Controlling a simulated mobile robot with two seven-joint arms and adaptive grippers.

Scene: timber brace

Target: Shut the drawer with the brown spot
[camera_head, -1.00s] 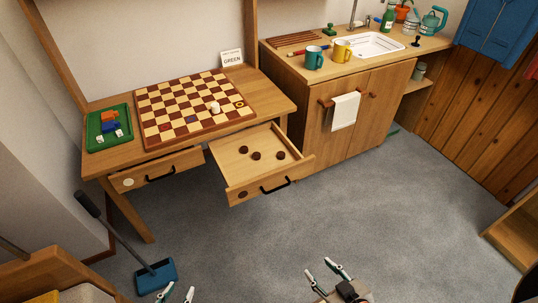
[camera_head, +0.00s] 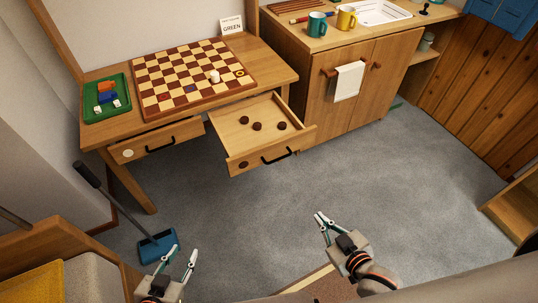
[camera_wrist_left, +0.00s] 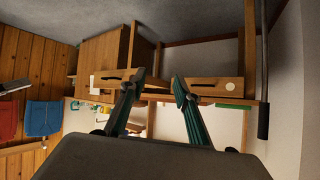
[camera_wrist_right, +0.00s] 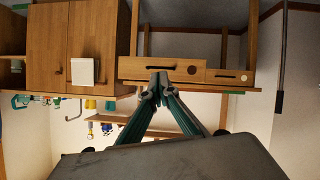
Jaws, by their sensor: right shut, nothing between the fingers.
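The drawer with the brown spot (camera_head: 270,161) is pulled well out from under the desk, and three dark checkers lie inside it. Its front has a brown spot (camera_head: 243,165) and a black bar handle (camera_head: 277,157). Its front also shows in the right wrist view (camera_wrist_right: 148,67), upside down. My right gripper (camera_head: 326,223) is shut and empty, in front of the drawer and to its right, apart from it. My left gripper (camera_head: 181,258) is open and empty, low at the left near the dustpan; its spread fingers show in the left wrist view (camera_wrist_left: 158,83).
The neighbouring drawer has a white spot (camera_head: 128,153) and seems shut or nearly so. A checkerboard (camera_head: 190,80) and a green tray (camera_head: 95,112) are on the desk. A blue dustpan (camera_head: 158,247) with a long handle stands at left. The grey floor (camera_head: 350,185) before the drawer is clear.

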